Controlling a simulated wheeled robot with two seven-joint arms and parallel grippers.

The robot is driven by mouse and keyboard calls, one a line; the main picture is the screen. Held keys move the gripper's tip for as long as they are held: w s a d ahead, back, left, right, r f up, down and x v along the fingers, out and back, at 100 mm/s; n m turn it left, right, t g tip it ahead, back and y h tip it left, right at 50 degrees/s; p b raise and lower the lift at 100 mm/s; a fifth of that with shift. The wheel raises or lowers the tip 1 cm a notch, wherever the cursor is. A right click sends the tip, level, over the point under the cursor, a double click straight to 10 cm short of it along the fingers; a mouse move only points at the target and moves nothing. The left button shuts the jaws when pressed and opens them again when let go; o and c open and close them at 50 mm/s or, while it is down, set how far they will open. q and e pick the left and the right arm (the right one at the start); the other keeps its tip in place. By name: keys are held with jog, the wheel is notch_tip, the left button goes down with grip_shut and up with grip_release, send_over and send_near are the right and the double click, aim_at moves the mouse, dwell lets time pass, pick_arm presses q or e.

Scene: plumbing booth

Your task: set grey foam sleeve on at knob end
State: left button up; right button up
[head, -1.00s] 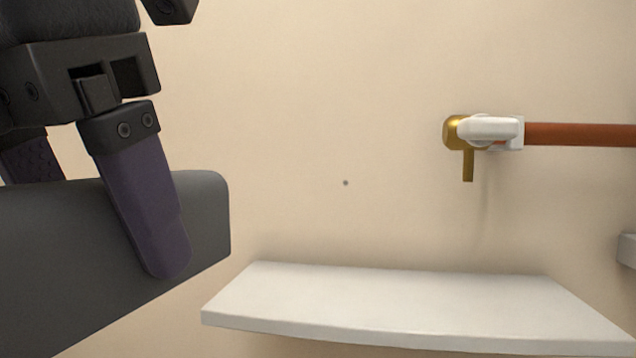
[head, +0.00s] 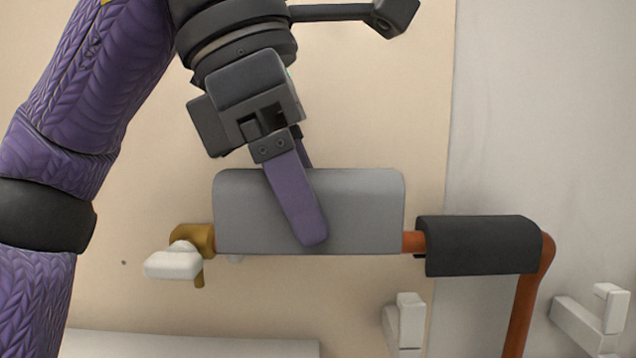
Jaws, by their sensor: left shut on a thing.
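The grey foam sleeve (head: 365,212) is in the middle of the head view, lying level along the copper pipe (head: 413,242). My left gripper (head: 305,225) is shut on it, with one purple finger across its front face. The sleeve's left end is close beside the brass fitting (head: 196,238) with the white knob (head: 173,262). The pipe shows at the sleeve's right end. Whether the sleeve is fully seated around the pipe or just in front of it, I cannot tell. My right gripper is not in view.
A black sleeve (head: 480,245) is on the pipe to the right, with a short bare stretch between. The pipe bends down at a corner (head: 546,252). White brackets (head: 405,322) (head: 597,320) stand at lower right. A white shelf (head: 190,345) lies below left.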

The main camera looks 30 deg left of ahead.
pick_arm(q)
jog(key=shift+w+a, duration=0.25)
jog(key=shift+w, duration=0.1)
jog(key=shift+w+a, duration=0.2)
jog(key=shift+w, duration=0.65)
jog(key=shift+w+a+f+p, duration=0.1)
jog(key=shift+w+a+p, duration=0.15)
jog(key=shift+w+a, duration=0.4)
jog(key=shift+w+a+f+p, duration=0.1)
jog(key=shift+w+a+p, duration=0.25)
jog(key=shift+w, duration=0.55)
jog(key=shift+w+a+p, duration=0.2)
jog(key=shift+w+a, duration=0.35)
jog(key=shift+w, duration=0.25)
jog(key=shift+f, duration=0.1)
jog(key=shift+f+b, duration=2.4)
jog(key=shift+f, duration=0.35)
jog(key=o, duration=1.2)
